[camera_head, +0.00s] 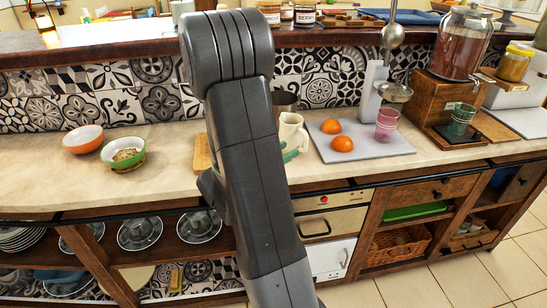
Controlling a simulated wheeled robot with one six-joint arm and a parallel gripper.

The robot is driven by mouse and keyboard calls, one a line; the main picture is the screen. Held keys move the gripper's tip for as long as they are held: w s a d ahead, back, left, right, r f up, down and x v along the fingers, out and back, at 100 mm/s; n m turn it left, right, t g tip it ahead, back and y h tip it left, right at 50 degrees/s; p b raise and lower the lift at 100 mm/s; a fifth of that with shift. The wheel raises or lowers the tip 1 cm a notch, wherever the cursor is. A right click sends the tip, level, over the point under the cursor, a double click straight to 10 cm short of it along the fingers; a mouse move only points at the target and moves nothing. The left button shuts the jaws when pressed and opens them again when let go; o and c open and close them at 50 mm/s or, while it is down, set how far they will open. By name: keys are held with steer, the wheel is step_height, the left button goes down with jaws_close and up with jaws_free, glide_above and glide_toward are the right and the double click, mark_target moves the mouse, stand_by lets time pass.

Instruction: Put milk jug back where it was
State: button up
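A cream jug (293,132) with a handle and a green mark, likely the milk jug, is at the counter (168,180), just right of my arm. My arm hides its left part, and I cannot tell whether it stands on the counter or is held. My arm crosses the middle of the view, with a dark part of it showing at its left side. My gripper's fingers do not show; the arm may hide them.
An orange bowl (83,139) and a green bowl (124,153) with food stand left. A wooden board (202,153) is partly behind my arm. Right are a grey board (375,150) with two oranges, a pink glass (386,125) and a drink dispenser (460,45). Shelves lie below.

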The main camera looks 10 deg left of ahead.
mark_target(305, 141)
steer(key=shift+v, duration=1.85)
steer(key=x, duration=1.1)
steer(key=shift+w+d+p, duration=0.2)
steer(key=shift+d+p, duration=0.05)
steer(key=shift+p, duration=0.05)
steer(key=shift+w+d, duration=0.15)
steer(key=shift+w, duration=0.05)
steer(key=shift+f, duration=0.15)
